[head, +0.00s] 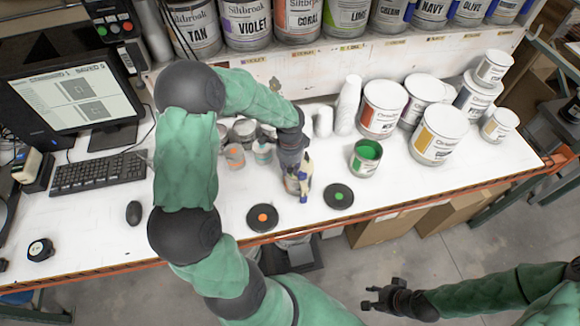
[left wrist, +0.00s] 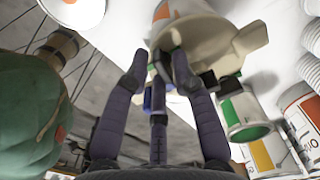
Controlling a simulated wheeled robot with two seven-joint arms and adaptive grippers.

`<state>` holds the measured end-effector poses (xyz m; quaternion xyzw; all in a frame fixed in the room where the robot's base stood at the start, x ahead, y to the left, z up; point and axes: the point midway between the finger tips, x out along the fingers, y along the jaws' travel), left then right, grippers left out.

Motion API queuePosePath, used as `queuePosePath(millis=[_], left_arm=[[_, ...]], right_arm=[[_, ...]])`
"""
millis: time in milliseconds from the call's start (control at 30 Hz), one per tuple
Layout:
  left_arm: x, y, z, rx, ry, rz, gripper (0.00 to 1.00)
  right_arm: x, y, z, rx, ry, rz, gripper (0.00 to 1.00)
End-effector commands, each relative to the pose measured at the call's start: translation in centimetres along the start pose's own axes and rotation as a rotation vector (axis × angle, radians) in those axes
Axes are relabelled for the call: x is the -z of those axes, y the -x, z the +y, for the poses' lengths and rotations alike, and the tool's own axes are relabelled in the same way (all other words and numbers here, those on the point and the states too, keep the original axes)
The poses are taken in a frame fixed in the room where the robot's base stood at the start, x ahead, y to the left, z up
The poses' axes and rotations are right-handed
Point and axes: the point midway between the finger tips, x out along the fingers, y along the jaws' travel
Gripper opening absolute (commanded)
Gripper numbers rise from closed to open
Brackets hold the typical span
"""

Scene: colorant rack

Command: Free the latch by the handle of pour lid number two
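A cream pour lid (head: 304,166) sits on a can on the white bench, mostly hidden by my left gripper in the head view. In the left wrist view the cream lid (left wrist: 225,45) fills the upper middle, with an orange-marked can or label behind it. My left gripper (left wrist: 160,78) has its dark fingers reaching to the lid's near side. Their tips are apart, with a dark part and a blue part (left wrist: 150,99) between or just behind them. Contact is unclear, and no lid number is readable. My right gripper (head: 382,297) is empty, its fingers apart, off the bench's front edge.
Black discs with an orange dot (head: 263,217) and a green dot (head: 338,196) lie near the front edge. An open can of green paint (head: 366,158) stands right of my left gripper. Several white cans stand behind it. A keyboard (head: 98,173) and mouse (head: 134,212) are left.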

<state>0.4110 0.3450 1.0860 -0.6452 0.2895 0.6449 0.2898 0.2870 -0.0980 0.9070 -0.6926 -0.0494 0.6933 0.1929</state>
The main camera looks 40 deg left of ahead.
Motion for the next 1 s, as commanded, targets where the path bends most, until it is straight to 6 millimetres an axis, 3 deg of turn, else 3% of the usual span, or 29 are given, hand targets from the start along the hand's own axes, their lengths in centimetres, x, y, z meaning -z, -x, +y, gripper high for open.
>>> queuePosePath(millis=[267, 700, 1000], left_arm=[[0.0, 1.8, -0.1, 0.005, 0.0, 0.001, 0.26], [0.1, 9.9, -0.1, 0.004, 0.0, 0.002, 0.26], [0.0, 12.0, 0.0, 0.0, 0.0, 0.001, 0.26]], right_arm=[[0.0, 0.0, 0.0, 0.0, 0.0, 0.0, 0.4], [0.0, 0.0, 0.0, 0.0, 0.0, 0.0, 0.4], [0.0, 0.0, 0.0, 0.0, 0.0, 0.0, 0.4]])
